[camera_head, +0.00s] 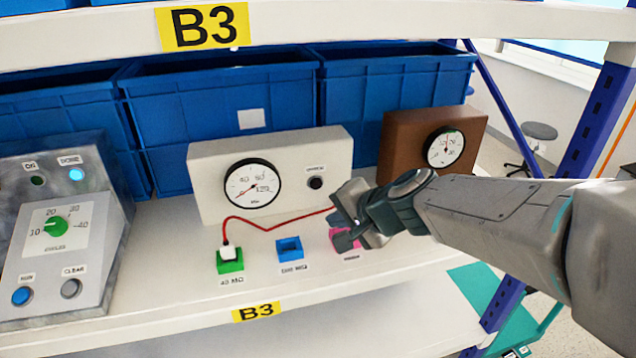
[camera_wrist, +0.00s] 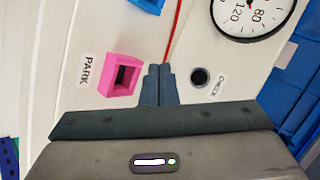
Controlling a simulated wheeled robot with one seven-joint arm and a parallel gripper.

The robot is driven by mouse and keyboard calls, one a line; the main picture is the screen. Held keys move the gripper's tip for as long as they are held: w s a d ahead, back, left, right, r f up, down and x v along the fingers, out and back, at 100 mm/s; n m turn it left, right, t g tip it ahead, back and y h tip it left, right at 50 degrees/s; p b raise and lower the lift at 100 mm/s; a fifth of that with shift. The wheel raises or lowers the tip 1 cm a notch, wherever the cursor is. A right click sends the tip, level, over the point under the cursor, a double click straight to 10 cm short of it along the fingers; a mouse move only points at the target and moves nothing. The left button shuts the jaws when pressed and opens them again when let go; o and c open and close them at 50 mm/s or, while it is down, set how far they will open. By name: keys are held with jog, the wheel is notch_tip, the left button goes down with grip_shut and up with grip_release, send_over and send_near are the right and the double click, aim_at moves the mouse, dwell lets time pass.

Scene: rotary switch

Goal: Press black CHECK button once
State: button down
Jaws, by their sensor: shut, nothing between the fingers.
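The black CHECK button (camera_head: 316,183) is a small round button on the front of a pale gauge box (camera_head: 215,182), right of its white dial (camera_head: 252,187). In the wrist view the button (camera_wrist: 199,77) lies just right of my gripper's fingertips (camera_wrist: 158,72), with its CHECK label beside it. My gripper (camera_head: 345,208) is shut and empty. In the head view it is below and right of the button, in front of the box's lower right. The button is uncovered in both views; I cannot tell its exact distance from the fingertips.
A red cable (camera_head: 270,227) runs from a white plug in the green socket (camera_head: 230,262) toward my gripper. A blue socket (camera_head: 290,250) and a pink PARK socket (camera_wrist: 122,75) sit nearby. A grey control panel (camera_head: 55,230) stands left, a brown gauge box (camera_head: 402,130) right, blue bins (camera_head: 200,105) behind.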

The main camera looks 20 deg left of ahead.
aim_at(316, 184)
dwell(0.3)
jog(key=shift+w+a+p, duration=0.25)
jog(key=shift+w+a, duration=0.5)
jog(key=shift+w, duration=0.5)
jog(key=shift+w+a+p, duration=0.2)
jog(key=shift+w+a, duration=0.55)
jog(key=shift+w, duration=0.5)
jog(key=shift+w+a+p, duration=0.25)
jog(key=shift+w+a, duration=0.5)
jog(key=shift+w, duration=0.5)
jog(key=shift+w+a, duration=0.1)
jog(key=shift+w, duration=0.05)
jog(key=shift+w+a, duration=0.15)
jog(key=shift+w, duration=0.1)
jog(key=shift+w+a, duration=0.2)
jog(key=shift+w, duration=0.15)
jog(key=shift+s+d, duration=0.1)
jog(key=shift+s+d+b, duration=0.35)
jog(key=shift+s+b, duration=0.1)
jog(key=shift+s, duration=0.2)
